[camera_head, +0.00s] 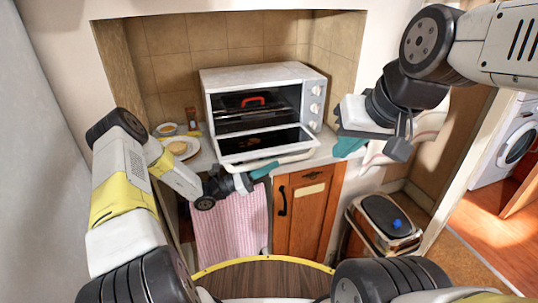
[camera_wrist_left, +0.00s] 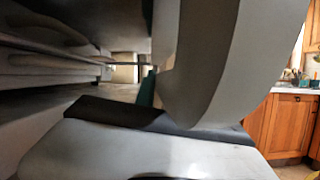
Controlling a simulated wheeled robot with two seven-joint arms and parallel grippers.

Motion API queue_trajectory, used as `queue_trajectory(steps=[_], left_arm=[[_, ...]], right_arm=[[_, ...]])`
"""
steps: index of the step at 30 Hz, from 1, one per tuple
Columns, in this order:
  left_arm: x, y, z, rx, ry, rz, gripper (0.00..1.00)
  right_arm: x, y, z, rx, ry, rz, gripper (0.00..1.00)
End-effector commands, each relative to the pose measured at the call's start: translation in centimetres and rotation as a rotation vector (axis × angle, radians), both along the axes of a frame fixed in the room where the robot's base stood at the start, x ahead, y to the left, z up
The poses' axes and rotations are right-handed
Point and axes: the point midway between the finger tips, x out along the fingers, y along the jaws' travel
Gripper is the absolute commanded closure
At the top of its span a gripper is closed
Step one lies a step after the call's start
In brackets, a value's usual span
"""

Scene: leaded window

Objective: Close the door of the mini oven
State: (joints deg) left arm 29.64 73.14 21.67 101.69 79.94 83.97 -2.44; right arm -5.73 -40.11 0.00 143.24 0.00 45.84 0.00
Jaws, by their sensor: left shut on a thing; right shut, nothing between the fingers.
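The mini oven (camera_head: 310,98) stands on a counter in the tiled recess, white with knobs on its right side. Its door (camera_head: 265,142) is open, hinged down and sloping out toward me, with dark glass. My left gripper (camera_head: 264,171) is at the front lower edge of the door, shut on the door's handle bar; the contact itself is small and partly hidden. The left wrist view shows large blurred grey surfaces close up and a bit of teal fingertip (camera_wrist_left: 147,90). My right gripper (camera_head: 350,147) is shut and empty, to the right of the oven, apart from it.
A plate with food (camera_head: 184,148), a cup (camera_head: 166,129) and a small jar (camera_head: 191,115) stand left of the oven. A red-handled item (camera_head: 253,100) is inside it. Below are a pink cloth (camera_head: 230,225) and a wooden cabinet door (camera_head: 303,215). A bin (camera_head: 385,220) stands at right.

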Motion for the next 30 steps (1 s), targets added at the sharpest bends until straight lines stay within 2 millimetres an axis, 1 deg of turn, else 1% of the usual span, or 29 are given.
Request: queue_trajectory(steps=[5,11,20,30], left_arm=[[-0.1,0.0,0.6,-0.011,0.036,0.001,1.00],[-0.5,0.0,2.4,-0.045,0.137,0.001,1.00],[-0.5,0.0,6.7,-0.127,0.389,0.000,1.00],[1.0,0.5,11.7,-0.226,0.694,0.002,1.00]], right_arm=[[0.0,0.0,0.0,0.000,0.000,0.000,1.00],[0.0,0.0,0.0,0.000,0.000,0.000,1.00],[0.0,0.0,0.0,0.000,0.000,0.000,1.00],[0.0,0.0,0.0,0.000,0.000,0.000,1.00]])
